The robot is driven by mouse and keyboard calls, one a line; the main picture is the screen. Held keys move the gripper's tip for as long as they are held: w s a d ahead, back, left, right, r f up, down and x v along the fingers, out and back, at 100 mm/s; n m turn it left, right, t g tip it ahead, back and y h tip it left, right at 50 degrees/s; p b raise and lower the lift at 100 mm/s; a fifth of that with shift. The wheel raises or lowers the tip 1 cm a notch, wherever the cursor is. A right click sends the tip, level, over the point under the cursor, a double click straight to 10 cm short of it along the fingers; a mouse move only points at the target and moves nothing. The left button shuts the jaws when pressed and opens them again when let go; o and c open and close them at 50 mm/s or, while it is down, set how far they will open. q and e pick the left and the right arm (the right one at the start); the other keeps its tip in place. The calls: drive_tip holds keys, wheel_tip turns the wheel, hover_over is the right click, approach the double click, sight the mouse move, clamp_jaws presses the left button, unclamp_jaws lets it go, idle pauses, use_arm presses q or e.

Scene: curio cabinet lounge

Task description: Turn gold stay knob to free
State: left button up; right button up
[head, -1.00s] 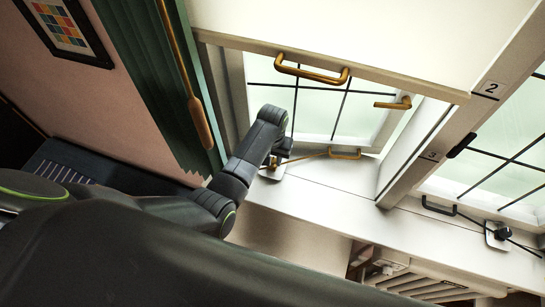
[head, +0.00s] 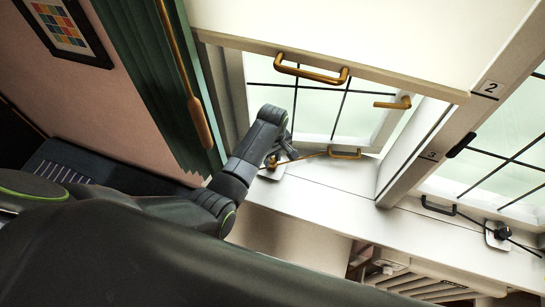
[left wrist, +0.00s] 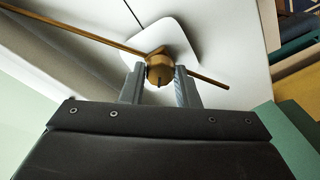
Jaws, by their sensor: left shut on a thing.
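The gold stay knob (left wrist: 160,72) sits on a white plate (left wrist: 182,42) on the sill, with a thin gold stay rod (left wrist: 85,34) running through beneath it. My left gripper (left wrist: 160,82) is shut on the knob, one finger on each side, in the left wrist view. In the head view my left gripper (head: 276,155) is at the plate (head: 271,172), and its wrist hides part of the knob. The gold rod runs right from there to a gold handle (head: 345,153) at the window's lower frame. My right gripper is not in view.
A pale blind (head: 400,40) with a gold pull handle (head: 312,73) hangs above. A green curtain (head: 150,75) and a gold wand (head: 200,120) are close left of my arm. A second window with a black stay knob (head: 503,233) is at right. A radiator (head: 410,275) is below the sill.

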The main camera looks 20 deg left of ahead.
use_arm(q)
drive_tip(key=n, duration=0.3)
drive_tip(key=shift+r+n, duration=0.1)
drive_tip(key=shift+n, duration=0.3)
drive_tip(key=shift+w+a+n, duration=0.1)
drive_tip(key=shift+n, duration=1.7)
drive_tip(key=o, duration=1)
